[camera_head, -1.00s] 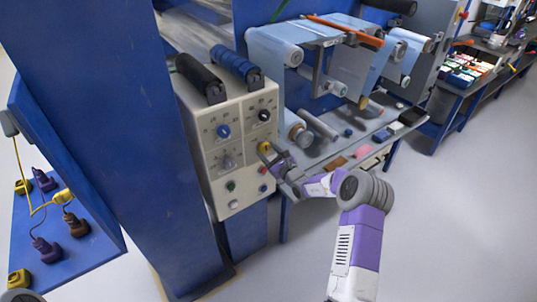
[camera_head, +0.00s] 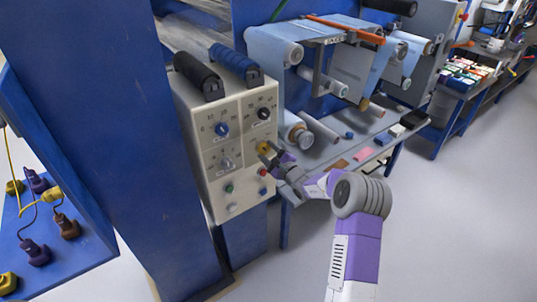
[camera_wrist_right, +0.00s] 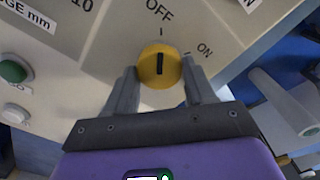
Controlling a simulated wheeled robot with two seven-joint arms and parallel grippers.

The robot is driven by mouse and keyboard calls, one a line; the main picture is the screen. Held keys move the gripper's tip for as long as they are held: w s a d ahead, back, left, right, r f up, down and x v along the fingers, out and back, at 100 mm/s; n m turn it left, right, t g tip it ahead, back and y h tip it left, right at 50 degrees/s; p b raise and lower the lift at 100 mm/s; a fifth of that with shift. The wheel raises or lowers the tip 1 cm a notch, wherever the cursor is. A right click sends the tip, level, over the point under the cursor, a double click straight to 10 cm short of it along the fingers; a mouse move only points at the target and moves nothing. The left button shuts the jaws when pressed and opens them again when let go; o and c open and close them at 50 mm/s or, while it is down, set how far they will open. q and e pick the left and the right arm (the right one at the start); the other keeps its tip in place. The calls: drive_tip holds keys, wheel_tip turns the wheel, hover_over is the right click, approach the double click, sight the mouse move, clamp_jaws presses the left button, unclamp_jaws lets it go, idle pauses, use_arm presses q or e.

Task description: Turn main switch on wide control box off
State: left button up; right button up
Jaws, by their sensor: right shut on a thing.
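The wide control box (camera_head: 228,150) is a beige panel with several dials and buttons, fixed beside a blue column. Its yellow main switch (camera_head: 263,147) is at the right edge of the panel. In the right wrist view the switch (camera_wrist_right: 159,68) has a black mark pointing up toward the OFF label, with ON printed to the right. My right gripper (camera_wrist_right: 160,78) is shut on the switch, one finger on each side of it. In the head view the right gripper (camera_head: 270,153) reaches the panel from the right. My left gripper does not show.
A green button (camera_wrist_right: 14,71) is left of the switch in the wrist view. Film rollers (camera_head: 300,132) and a shelf (camera_head: 345,155) with small blocks lie right of the box. A blue board (camera_head: 85,262) with plugs and cables is at the left. The floor at right is clear.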

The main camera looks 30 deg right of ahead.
drive_tip(key=o, duration=1.1)
drive_tip(key=shift+c, duration=0.2)
drive_tip(key=s+p, duration=0.1)
drive_tip(key=s, duration=0.6)
drive_tip(key=shift+s+d, duration=0.3)
drive_tip(key=shift+d, duration=0.05)
